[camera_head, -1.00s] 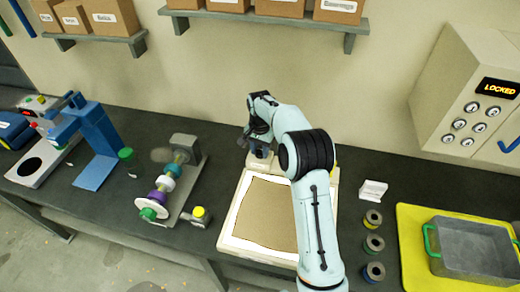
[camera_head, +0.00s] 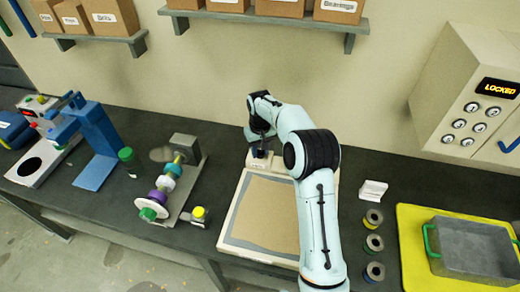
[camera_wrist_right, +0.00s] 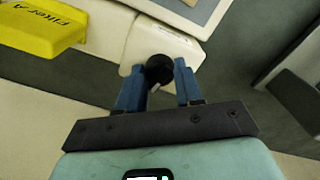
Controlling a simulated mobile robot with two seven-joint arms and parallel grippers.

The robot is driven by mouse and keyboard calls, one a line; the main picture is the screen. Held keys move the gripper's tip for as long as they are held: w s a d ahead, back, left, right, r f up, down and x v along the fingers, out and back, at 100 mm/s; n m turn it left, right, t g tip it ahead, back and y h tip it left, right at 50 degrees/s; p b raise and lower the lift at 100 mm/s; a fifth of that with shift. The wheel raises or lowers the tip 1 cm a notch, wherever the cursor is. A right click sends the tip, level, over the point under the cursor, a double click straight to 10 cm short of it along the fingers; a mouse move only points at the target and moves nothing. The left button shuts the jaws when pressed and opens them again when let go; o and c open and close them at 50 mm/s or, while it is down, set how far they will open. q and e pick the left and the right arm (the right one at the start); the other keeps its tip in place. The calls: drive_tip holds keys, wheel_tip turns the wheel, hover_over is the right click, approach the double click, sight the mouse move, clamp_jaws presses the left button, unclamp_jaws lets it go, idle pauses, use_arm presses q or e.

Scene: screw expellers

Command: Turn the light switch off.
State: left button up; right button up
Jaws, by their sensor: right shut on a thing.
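A flat light panel (camera_head: 229,222) lies on the bench with a tan sheet (camera_head: 268,210) on top. The grey border around the sheet is dull and unlit. A small pale switch box (camera_head: 257,162) sits at the panel's back edge and also shows in the right wrist view (camera_wrist_right: 185,47). It carries a black knob (camera_wrist_right: 158,68). My right gripper (camera_head: 261,149) reaches over the box from behind the panel. In the right wrist view its blue fingers (camera_wrist_right: 158,80) are shut on the knob, one on each side. My left gripper is not in view.
A yellow block marked Filter A (camera_wrist_right: 40,32) is beside the switch box. A device with coloured discs (camera_head: 165,187) stands left of the panel. Several spools (camera_head: 373,243), a small white card (camera_head: 373,190) and a grey bin (camera_head: 475,250) on a yellow tray (camera_head: 412,262) are right.

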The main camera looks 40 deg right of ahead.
drive_tip(key=shift+n, duration=1)
drive_tip(key=o, duration=1)
drive_tip(key=shift+o, duration=0.2)
drive_tip(key=shift+r, duration=0.1)
wheel_tip(320, 180, up, 13)
drive_tip(key=shift+r, duration=0.15)
